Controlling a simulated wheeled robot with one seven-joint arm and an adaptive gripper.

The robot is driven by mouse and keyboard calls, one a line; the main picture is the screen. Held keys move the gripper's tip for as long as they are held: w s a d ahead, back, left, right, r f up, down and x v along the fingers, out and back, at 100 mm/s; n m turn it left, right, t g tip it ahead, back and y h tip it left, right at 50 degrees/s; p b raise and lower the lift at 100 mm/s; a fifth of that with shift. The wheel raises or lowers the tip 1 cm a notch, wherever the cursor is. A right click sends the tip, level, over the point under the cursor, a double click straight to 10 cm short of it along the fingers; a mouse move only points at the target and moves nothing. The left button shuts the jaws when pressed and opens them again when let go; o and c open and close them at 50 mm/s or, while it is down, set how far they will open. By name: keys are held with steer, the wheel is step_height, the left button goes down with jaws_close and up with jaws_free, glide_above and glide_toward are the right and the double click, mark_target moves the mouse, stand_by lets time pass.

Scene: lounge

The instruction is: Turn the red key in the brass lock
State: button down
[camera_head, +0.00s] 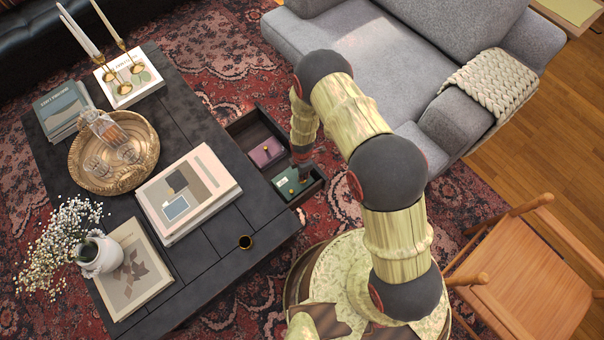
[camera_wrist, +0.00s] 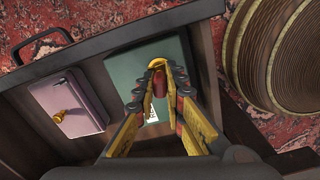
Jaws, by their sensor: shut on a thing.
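My gripper (camera_wrist: 164,72) is shut at the green box (camera_wrist: 127,72) in the open drawer. A small red piece, which looks like the red key (camera_wrist: 160,84), shows between its fingers. A gold, rounded piece, which looks like the brass lock (camera_wrist: 154,52), shows just beyond the fingertips and is partly covered by them. How far the key sits in the lock and its turn angle cannot be told. In the head view the green box (camera_head: 287,184) lies under my gripper (camera_head: 303,178), and the key is hidden.
A pink box (camera_wrist: 70,101) with a brass knob (camera_wrist: 59,117) lies in the drawer (camera_wrist: 100,75) beside the green box. The drawer sticks out from the black table (camera_head: 215,235), which carries books, a tray and a vase. A grey sofa (camera_head: 400,75) stands behind.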

steer(key=shift+n, duration=2.5)
steer(key=c, duration=1.8)
jaws_free()
steer(key=shift+o, duration=1.3)
steer(key=shift+o, duration=0.8)
steer(key=shift+r, duration=0.15)
